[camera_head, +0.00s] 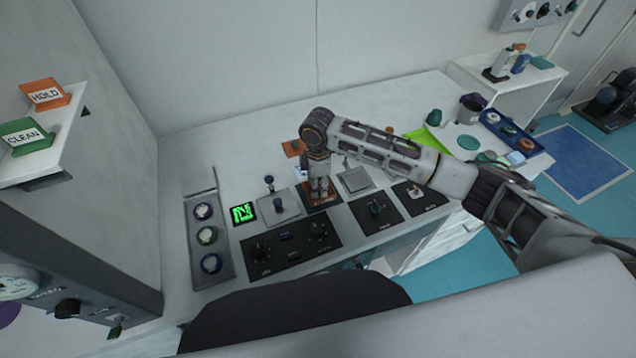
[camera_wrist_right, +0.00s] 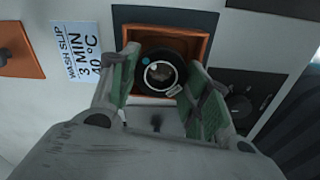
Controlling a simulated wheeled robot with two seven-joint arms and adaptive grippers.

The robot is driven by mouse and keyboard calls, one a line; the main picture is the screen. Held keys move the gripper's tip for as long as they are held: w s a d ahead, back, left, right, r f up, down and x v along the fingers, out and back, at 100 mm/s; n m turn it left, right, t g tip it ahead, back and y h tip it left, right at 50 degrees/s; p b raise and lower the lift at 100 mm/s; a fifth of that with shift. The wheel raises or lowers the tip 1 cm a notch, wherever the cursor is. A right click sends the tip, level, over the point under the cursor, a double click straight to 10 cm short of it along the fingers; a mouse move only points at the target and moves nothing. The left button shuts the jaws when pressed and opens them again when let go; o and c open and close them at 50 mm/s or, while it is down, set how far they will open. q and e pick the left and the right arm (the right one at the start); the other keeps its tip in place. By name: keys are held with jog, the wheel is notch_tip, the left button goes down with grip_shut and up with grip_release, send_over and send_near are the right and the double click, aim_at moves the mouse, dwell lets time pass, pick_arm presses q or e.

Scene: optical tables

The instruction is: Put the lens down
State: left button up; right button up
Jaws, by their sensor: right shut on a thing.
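My right gripper (camera_head: 320,190) points down over an orange-brown square tray (camera_head: 333,200) on the bench. The gripper is shut on the lens. The lens shows inside the outline of the tray (camera_wrist_right: 205,45); I cannot tell whether it touches the tray floor. In the head view the gripper hides the lens. My left gripper is not in view.
A grey rack (camera_head: 222,252) with several ringed lenses stands at the left. A green display (camera_head: 243,213) and a black knob panel (camera_head: 291,243) are near the tray. A wash slip (camera_wrist_right: 75,50) lies beside it. A blue tray (camera_head: 545,160) is at the right.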

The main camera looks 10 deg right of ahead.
jog(key=shift+s+d+f, duration=0.1)
jog(key=shift+s+f, duration=0.15)
jog(key=shift+f, duration=0.3)
jog(key=shift+s+f, duration=0.2)
jog(key=shift+f, duration=0.3)
jog(key=o, duration=1.1)
jog(key=shift+w+f, duration=0.2)
jog(key=shift+w, duration=0.15)
jog(key=shift+s+r, duration=0.1)
jog(key=shift+r, duration=0.05)
jog(key=shift+r, duration=0.2)
jog(key=shift+w+r, duration=0.2)
jog(key=shift+r, duration=0.2)
notch_tip(320, 180, up, 12)
jog(key=shift+r+b, duration=0.2)
jog(key=shift+b, duration=0.4)
